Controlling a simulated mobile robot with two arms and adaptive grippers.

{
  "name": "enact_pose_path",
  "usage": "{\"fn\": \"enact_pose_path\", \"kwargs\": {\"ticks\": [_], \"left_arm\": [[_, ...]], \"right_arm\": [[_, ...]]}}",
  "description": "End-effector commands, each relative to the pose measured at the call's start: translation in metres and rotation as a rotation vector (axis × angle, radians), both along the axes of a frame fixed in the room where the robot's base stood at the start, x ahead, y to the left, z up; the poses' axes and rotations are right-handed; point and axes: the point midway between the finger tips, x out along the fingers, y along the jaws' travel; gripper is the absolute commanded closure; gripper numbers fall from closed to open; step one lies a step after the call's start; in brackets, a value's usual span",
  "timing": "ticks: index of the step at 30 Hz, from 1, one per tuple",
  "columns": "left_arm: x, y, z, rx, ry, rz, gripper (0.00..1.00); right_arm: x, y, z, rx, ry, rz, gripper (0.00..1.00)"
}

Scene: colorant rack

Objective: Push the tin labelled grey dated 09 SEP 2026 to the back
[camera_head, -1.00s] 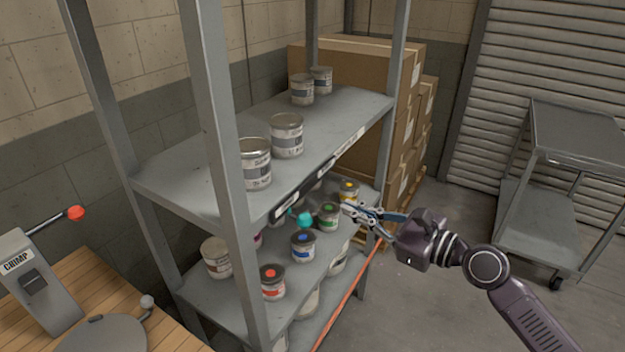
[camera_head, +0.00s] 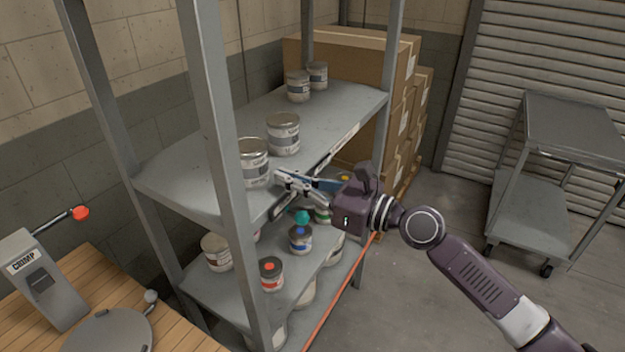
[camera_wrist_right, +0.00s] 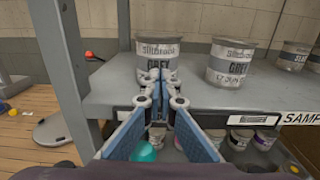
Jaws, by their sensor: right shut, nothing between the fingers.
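Two tins labelled GREY stand upright on the upper shelf (camera_head: 185,160). The nearer grey tin (camera_head: 253,150) shows in the wrist view as the left grey tin (camera_wrist_right: 158,50); my fingers hide the lower part of its label, so its date cannot be read. The other grey tin (camera_head: 283,134) is the right one in the wrist view (camera_wrist_right: 231,64), with a date that looks like 17 JUN. My right gripper (camera_head: 280,178) is shut and empty, its tips in front of the nearer tin (camera_wrist_right: 165,84); whether they touch cannot be told. My left gripper is out of view.
Two more tins (camera_head: 298,86) stand farther along the upper shelf. Several tins with coloured lids, including a red one (camera_head: 270,274), stand on the shelf below, near a teal rounded object (camera_head: 302,218). A grey post (camera_head: 210,110) rises beside the nearer tin. Shelf behind the tins looks clear.

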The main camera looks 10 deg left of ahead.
Motion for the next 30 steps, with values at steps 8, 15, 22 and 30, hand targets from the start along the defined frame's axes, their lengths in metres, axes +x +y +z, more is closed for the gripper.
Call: {"fn": "enact_pose_path", "kwargs": {"ticks": [8, 15, 22, 30], "left_arm": [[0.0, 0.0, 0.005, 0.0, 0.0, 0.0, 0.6], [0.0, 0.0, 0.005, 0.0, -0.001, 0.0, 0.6], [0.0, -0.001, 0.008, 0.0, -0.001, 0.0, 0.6], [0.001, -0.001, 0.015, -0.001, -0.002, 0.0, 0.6]], "right_arm": [[0.007, 0.02, 0.0, 0.001, 0.0, 0.0, 1.0], [0.008, 0.021, -0.001, 0.0, 0.0, 0.0, 1.0], [0.011, 0.03, 0.001, 0.001, 0.0, 0.0, 1.0], [0.026, 0.072, 0.001, 0.003, 0.001, 0.0, 1.0]]}}
